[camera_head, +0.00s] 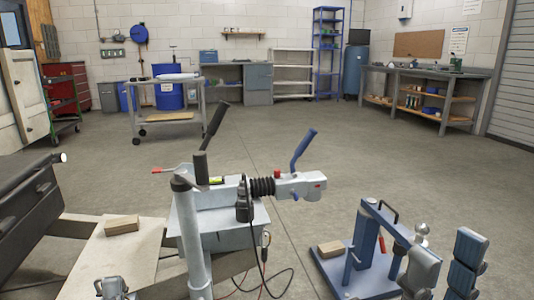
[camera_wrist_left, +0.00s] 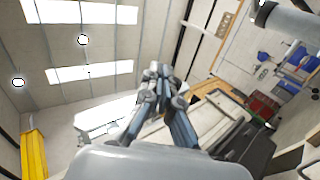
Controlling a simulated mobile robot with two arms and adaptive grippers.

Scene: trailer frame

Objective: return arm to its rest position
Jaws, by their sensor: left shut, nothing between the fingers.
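My left gripper (camera_head: 114,288) is at the bottom left edge of the head view, partly cut off. In the left wrist view its fingertips (camera_wrist_left: 160,72) are together with nothing between them, and ceiling and walls are behind them. My right gripper (camera_head: 446,254) is at the lower right of the head view, its two blue-grey fingers apart and pointing up. It appears empty, and its lower part is cut off.
The trailer frame (camera_head: 235,262) carries a coupler (camera_head: 300,186) with a raised blue lever. A block (camera_head: 122,225) lies on the trailer's left board. A blue stand (camera_head: 345,282) is at right. A cart (camera_head: 170,108) stands behind; the middle floor is clear.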

